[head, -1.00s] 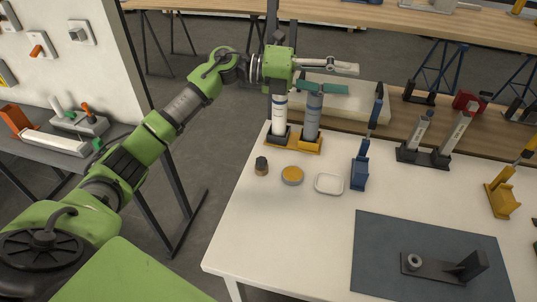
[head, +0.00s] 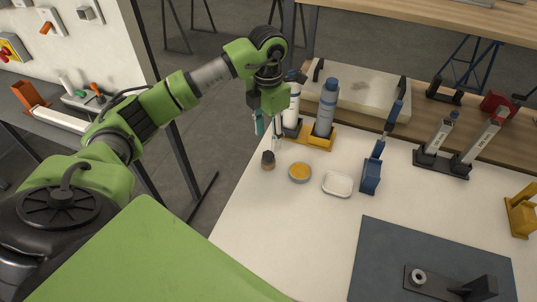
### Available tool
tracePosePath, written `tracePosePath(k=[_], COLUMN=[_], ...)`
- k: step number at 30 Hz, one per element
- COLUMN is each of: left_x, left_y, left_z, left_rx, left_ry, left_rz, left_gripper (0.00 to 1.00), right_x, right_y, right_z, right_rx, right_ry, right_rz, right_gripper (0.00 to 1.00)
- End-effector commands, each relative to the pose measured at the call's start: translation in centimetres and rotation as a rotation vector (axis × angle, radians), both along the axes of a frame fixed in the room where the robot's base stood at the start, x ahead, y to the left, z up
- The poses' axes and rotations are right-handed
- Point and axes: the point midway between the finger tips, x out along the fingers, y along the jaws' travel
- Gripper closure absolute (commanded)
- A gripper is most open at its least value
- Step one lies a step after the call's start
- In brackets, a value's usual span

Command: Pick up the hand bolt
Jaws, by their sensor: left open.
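The likely hand bolt (head: 268,160) is a small, dark, brownish upright piece near the left edge of the white table. It is too small to see its details. My left gripper (head: 268,136) points down just above it, with one teal finger and one pale finger apart. The gripper is open, with nothing seen between its fingers. A gap seems to remain between the fingertips and the bolt, but the exact height is hard to tell. My right gripper is not in view.
A round tin (head: 300,172) and a white dish (head: 338,184) stand right of the bolt. Behind are a yellow holder (head: 320,137) with two bottles, one partly hidden by my gripper. A blue holder (head: 370,178) stands further right.

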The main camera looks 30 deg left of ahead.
Motion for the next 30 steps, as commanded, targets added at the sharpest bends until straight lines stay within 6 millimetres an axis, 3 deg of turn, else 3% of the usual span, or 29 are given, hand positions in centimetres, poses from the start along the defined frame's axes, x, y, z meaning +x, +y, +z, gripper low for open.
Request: tracePosePath(k=[10,18,26,27,30], left_x=[0.1,0.3,0.4,0.4,0.4], left_y=[0.0,0.1,0.2,0.2,0.2], left_z=[-3.1,-6.9,-7.4,-7.4,-7.3], left_rx=[-0.003,-0.004,-0.003,-0.003,-0.003], left_ry=[0.002,0.000,-0.001,-0.001,-0.001], left_rz=[0.000,-0.001,-0.001,-0.001,-0.001], left_gripper=[0.55,0.55,0.55,0.58,0.84], right_x=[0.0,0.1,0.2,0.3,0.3], right_y=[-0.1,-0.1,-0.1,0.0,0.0], right_z=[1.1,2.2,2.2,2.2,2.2], right_rx=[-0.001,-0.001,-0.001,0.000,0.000], right_ry=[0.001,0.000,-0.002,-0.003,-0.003], right_rz=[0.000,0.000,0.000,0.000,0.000], right_gripper=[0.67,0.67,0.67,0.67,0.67])
